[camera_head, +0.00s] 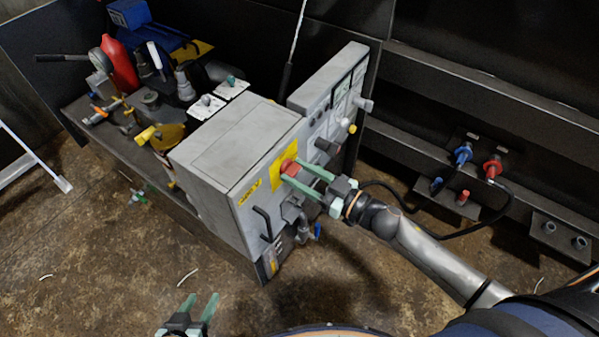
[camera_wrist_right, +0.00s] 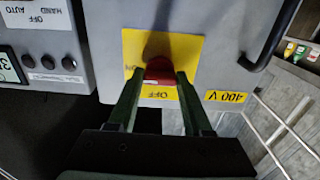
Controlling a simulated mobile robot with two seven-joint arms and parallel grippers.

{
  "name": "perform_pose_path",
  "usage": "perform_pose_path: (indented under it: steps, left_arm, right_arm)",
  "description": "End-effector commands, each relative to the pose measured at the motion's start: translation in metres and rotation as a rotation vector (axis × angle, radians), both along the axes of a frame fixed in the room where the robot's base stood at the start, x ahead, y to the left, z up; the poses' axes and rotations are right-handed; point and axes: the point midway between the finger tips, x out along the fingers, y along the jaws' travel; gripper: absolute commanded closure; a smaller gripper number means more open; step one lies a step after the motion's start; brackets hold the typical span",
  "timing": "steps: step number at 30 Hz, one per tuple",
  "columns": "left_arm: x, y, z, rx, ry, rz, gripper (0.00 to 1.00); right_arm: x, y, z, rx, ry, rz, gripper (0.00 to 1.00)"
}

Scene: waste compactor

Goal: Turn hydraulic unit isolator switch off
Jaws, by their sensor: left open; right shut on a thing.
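The isolator switch has a red knob (camera_head: 289,168) on a yellow plate (camera_head: 279,172) on the front of the grey cabinet (camera_head: 236,155). In the right wrist view the red knob (camera_wrist_right: 159,71) sits between the fingertips, with the yellow plate (camera_wrist_right: 190,48) behind it and the words OFF and ON partly readable. My right gripper (camera_head: 301,174) is shut on the red knob; its green fingers hold it from both sides. My left gripper (camera_head: 201,306) is open and empty near the bottom edge, low over the floor and away from the cabinet.
A black handle (camera_head: 263,223) sticks out of the cabinet front below the switch. A grey control panel (camera_head: 330,105) with knobs stands to the right. Blue (camera_head: 463,154) and red (camera_head: 492,169) hose couplings sit on the dark wall. The floor in front is mostly clear.

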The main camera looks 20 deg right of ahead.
Motion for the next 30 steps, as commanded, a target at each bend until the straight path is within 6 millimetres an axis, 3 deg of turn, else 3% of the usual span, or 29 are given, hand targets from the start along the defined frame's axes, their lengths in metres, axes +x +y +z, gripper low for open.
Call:
perform_pose_path:
  steps: [14,30]
  left_arm:
    - [-0.0006,-0.0004,0.0026,0.000,0.001,-0.001,0.50]
    - [-0.0020,-0.0016,0.0056,-0.002,0.006,-0.003,0.50]
  right_arm:
    - [-0.0002,-0.0001,0.0002,-0.079,-0.060,0.000,1.00]
    - [-0.0002,-0.0003,-0.0003,-0.454,-0.351,0.000,1.00]
